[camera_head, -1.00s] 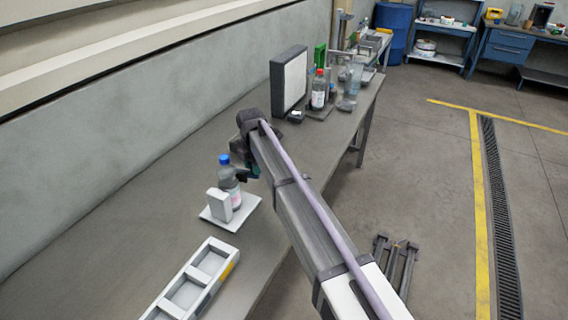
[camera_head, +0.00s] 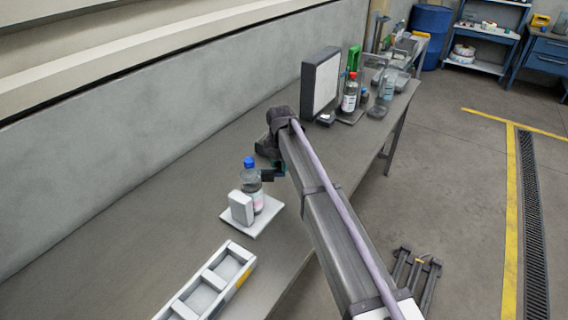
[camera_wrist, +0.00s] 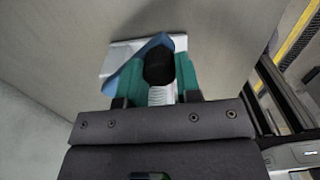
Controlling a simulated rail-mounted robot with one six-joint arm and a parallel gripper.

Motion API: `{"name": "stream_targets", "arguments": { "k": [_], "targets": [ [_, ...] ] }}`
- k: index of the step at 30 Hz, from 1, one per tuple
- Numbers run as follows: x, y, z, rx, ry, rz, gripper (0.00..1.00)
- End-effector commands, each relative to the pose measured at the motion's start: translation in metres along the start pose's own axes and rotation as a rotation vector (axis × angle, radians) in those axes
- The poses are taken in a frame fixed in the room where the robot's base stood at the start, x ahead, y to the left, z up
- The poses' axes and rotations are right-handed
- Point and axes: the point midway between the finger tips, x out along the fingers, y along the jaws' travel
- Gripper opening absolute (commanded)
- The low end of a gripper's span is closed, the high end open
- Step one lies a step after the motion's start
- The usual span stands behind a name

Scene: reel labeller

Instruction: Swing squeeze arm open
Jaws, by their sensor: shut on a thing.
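The labeller is a white base plate (camera_head: 262,222) with a white upright block (camera_head: 241,207). A bottle with a blue cap (camera_head: 249,162) stands upright on the plate, beside the block. My gripper (camera_head: 273,172) is just right of the bottle, near cap height. In the wrist view its teal fingers (camera_wrist: 160,80) are shut on a dark, round-ended piece (camera_wrist: 159,66), seemingly the squeeze arm, with a white ribbed part below. A blue shape shows behind the left finger.
A white compartment tray (camera_head: 212,285) lies on the bench nearer the camera. A dark-framed panel (camera_head: 320,86) and a red-capped bottle (camera_head: 350,95) stand farther along. A wall runs along the left; the bench between is clear.

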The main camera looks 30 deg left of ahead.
Motion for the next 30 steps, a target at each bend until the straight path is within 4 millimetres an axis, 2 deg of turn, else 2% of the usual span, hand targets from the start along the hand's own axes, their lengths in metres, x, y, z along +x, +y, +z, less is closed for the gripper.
{"name": "stream_targets", "arguments": {
  "k": [2, 3, 10, 17, 20, 23, 30],
  "targets": [
    [0.000, 0.001, 0.001, 0.000, -0.002, 0.002, 0.00],
    [0.000, 0.001, 0.001, 0.000, -0.002, 0.002, 0.33],
    [0.000, 0.001, 0.001, 0.001, -0.001, 0.002, 0.55],
    [-0.001, 0.000, 0.001, 0.001, -0.001, 0.001, 0.57],
    [-0.007, 0.000, 0.001, 0.001, -0.001, 0.001, 0.57],
    [-0.022, 0.000, 0.001, 0.001, -0.001, 0.001, 0.57],
    [-0.083, 0.000, 0.001, 0.001, -0.001, 0.001, 0.57]
  ]
}}
